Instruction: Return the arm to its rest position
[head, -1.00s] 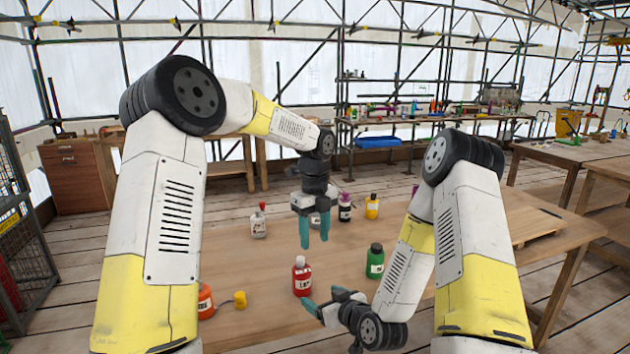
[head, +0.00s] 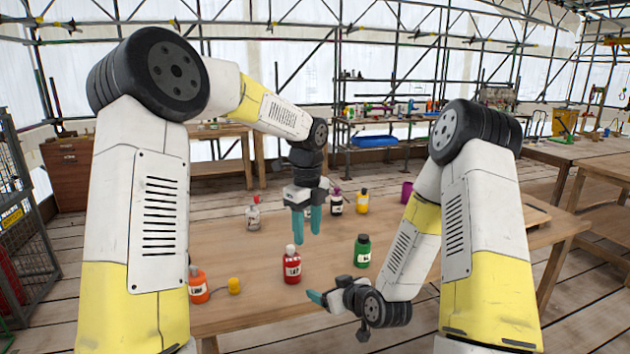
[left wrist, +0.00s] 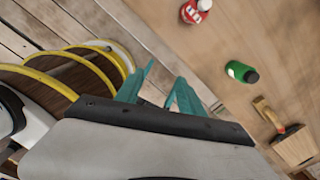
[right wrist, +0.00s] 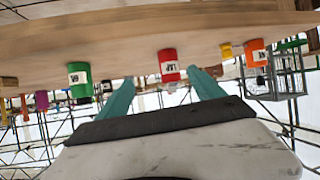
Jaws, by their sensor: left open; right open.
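My left gripper (head: 307,224) is open and empty, pointing down above the wooden table (head: 250,295). Its teal fingers also show in the left wrist view (left wrist: 165,92). My right gripper (head: 316,298) is open and empty, low by the table's near edge. Its spread fingers show in the right wrist view (right wrist: 163,90). A red bottle (head: 292,267) stands just below my left fingers in the head view, apart from both grippers. A green bottle (head: 362,251) stands right of it. Both arms are bent.
An orange bottle (head: 198,287) and a yellow piece (head: 234,286) are near the front left. A white bottle (head: 253,217), dark bottle (head: 336,205), yellow bottle (head: 362,203) and purple cup (head: 407,191) are farther back. A wire cage (head: 25,220) stands left.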

